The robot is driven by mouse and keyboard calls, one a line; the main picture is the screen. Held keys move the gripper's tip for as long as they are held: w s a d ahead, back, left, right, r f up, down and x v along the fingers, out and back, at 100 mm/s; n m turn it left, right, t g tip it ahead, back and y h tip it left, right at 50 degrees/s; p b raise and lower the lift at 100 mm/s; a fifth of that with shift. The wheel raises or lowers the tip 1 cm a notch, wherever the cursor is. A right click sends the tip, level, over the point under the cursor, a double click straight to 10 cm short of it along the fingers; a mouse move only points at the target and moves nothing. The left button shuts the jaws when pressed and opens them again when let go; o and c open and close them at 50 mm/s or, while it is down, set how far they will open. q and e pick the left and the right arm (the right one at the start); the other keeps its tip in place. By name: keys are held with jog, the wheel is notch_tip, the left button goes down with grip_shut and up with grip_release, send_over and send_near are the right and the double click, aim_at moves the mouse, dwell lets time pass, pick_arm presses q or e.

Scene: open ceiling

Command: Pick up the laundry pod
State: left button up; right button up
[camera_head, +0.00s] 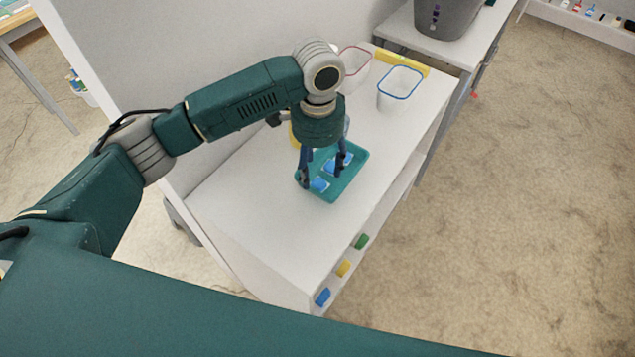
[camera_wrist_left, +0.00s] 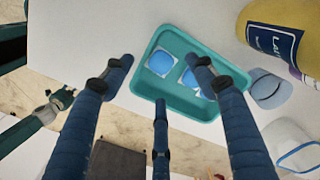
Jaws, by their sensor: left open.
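Two blue and white laundry pods lie in a shallow teal tray (camera_head: 354,175) on a white counter. In the head view one pod (camera_head: 319,184) is at the near side and the other (camera_head: 337,162) is farther back, partly hidden by a finger. The left wrist view shows the left pod (camera_wrist_left: 161,62) clear between the fingers and the right pod (camera_wrist_left: 188,80) partly behind the right finger. My left gripper (camera_head: 322,172) points down over the tray, open and empty; its fingers spread in the left wrist view (camera_wrist_left: 160,78). My right gripper (camera_wrist_left: 62,98) shows small at the left wrist view's edge.
A yellow labelled bottle (camera_wrist_left: 270,40) and a grey-blue object (camera_wrist_left: 268,90) stand close beside the tray. A blue-rimmed bin (camera_head: 400,88) and a pink-rimmed bin (camera_head: 355,65) stand farther back. The near part of the counter (camera_head: 265,215) is bare.

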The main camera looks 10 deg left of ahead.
aim_at(318, 188)
pick_arm(q)
jog(key=shift+a+f, duration=0.1)
jog(key=shift+f, duration=0.6)
jog(key=f, duration=0.1)
jog(key=f+p, duration=0.1)
jog(key=f, duration=0.1)
jog(key=shift+w+d+f, duration=0.1)
jog(key=shift+d+f, duration=0.1)
jog(key=shift+f, duration=0.45)
pick_arm(e)
jog(key=shift+a+r, duration=0.3)
jog(key=shift+a, duration=0.25)
jog(key=shift+a+r, duration=0.3)
jog(key=shift+a, duration=0.25)
pick_arm(q)
jog(key=shift+c, duration=0.5)
pick_arm(e)
jog(key=shift+d, duration=0.1)
pick_arm(q)
jog(key=c, duration=0.8)
jog(key=shift+c, duration=0.2)
pick_arm(e)
jog(key=shift+d, duration=0.5)
